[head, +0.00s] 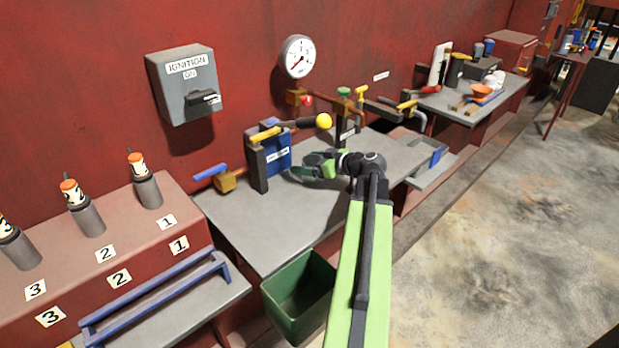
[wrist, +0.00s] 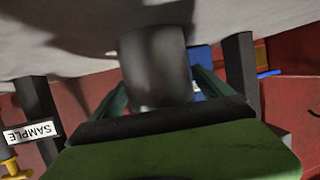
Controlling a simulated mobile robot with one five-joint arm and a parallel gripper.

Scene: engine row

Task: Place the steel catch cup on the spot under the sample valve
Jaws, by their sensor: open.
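The steel catch cup (wrist: 155,62) is a grey cylinder in the wrist view, which looks upside down. It stands on the grey bench top. My gripper (wrist: 160,88) is open, with one green finger on each side of the cup; contact cannot be told. In the head view my gripper (head: 314,167) is low over the bench, and the cup is hard to make out among the fingers. The SAMPLE label (wrist: 31,132) is on a dark post, seen in the head view (head: 347,133) right of and beyond my gripper. The spot under the valve cannot be made out.
A blue unit with a yellow-knobbed lever (head: 323,121) stands behind my gripper. A pressure gauge (head: 298,57) is on the red wall. A grey-blue tray (head: 428,150) is at the right. A green bin (head: 299,296) is below the bench edge. The front-left bench top (head: 245,225) is clear.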

